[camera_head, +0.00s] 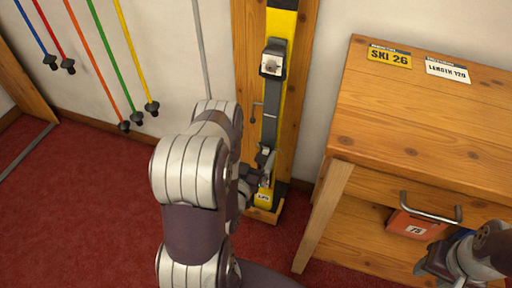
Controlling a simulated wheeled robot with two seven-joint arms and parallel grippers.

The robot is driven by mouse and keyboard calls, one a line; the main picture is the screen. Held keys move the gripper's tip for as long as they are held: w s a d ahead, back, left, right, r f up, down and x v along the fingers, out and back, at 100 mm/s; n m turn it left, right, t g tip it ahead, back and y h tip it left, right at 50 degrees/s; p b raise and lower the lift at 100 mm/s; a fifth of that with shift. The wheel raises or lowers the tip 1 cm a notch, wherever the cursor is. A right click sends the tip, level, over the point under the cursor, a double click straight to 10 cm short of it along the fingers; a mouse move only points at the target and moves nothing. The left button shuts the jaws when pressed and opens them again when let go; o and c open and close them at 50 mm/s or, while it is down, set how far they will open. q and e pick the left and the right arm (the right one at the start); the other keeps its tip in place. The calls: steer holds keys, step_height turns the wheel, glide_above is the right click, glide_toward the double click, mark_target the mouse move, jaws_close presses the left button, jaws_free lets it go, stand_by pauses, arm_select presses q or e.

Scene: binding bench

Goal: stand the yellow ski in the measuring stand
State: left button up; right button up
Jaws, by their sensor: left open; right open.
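The yellow ski (281,22) stands upright against the wooden measuring stand (303,62). Its lower end, with a small white label, is at the stand's wooden foot (262,216); I cannot tell exactly how it seats there. Its top runs out of the picture. Black and grey binding parts (272,62) show on the ski. My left gripper (262,178) is open beside the ski's lower part, and my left arm hides part of that area; I cannot tell if it touches. My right gripper (432,268) is open at the lower right, away from the ski.
A wooden bench (430,115) stands at the right, with a yellow "SKI 26" card (389,57) and a white "LENGTH 120" card (447,70). Below are a metal handle (430,210) and an orange box (412,226). Several coloured poles (102,60) line the wall. Red carpet (85,200) lies clear at left.

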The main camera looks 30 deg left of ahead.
arm_select(q)
steer(key=shift+v, duration=1)
steer(key=shift+w, duration=0.1)
